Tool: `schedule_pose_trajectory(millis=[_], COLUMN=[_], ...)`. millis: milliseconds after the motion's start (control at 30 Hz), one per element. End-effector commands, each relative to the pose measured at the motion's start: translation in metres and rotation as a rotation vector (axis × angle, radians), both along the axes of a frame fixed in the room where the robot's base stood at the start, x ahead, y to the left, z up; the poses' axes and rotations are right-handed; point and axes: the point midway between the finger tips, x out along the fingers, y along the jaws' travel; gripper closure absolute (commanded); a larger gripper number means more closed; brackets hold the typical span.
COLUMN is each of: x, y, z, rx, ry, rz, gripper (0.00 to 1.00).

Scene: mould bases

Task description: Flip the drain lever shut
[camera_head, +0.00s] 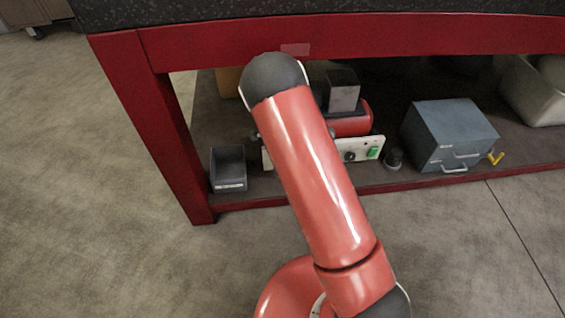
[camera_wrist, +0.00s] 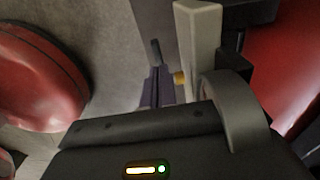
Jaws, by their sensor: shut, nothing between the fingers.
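A small yellow lever-like part (camera_head: 495,157) sticks out low at the right side of a blue-grey box (camera_head: 450,130) under the bench; I cannot tell for sure that it is the drain lever. My gripper (camera_wrist: 156,62) shows in the wrist view as narrow dark fingers, shut and empty. Just right of the fingers is a small yellow-brass knob (camera_wrist: 180,78) beside a pale upright panel (camera_wrist: 198,40). I cannot tell whether fingers and knob touch. In the head view my arm hides my gripper and part of the machine behind it.
A red machine (camera_head: 352,120) with a white front panel (camera_head: 345,156) and green switch stands on the low shelf. A dark bin (camera_head: 228,168) is to its left. The red bench frame (camera_head: 180,130) borders the space above and left. Open floor lies in front.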

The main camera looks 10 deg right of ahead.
Motion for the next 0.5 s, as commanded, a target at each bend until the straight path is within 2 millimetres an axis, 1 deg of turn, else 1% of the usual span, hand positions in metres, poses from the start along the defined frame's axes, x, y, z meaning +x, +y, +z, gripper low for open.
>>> schedule_pose_trajectory(millis=[33, 100, 300, 400, 500], x=[0.001, 0.001, 0.0, 0.0, 0.0], y=[0.001, 0.001, 0.002, 0.002, 0.002], z=[0.011, 0.024, 0.053, 0.061, 0.064], rx=[0.001, 0.001, 0.001, 0.001, 0.0], ry=[-0.003, -0.004, -0.002, 0.0, 0.001], rz=[0.001, 0.001, 0.0, 0.0, 0.0], gripper=[1.0, 1.0, 1.0, 1.0, 1.0])
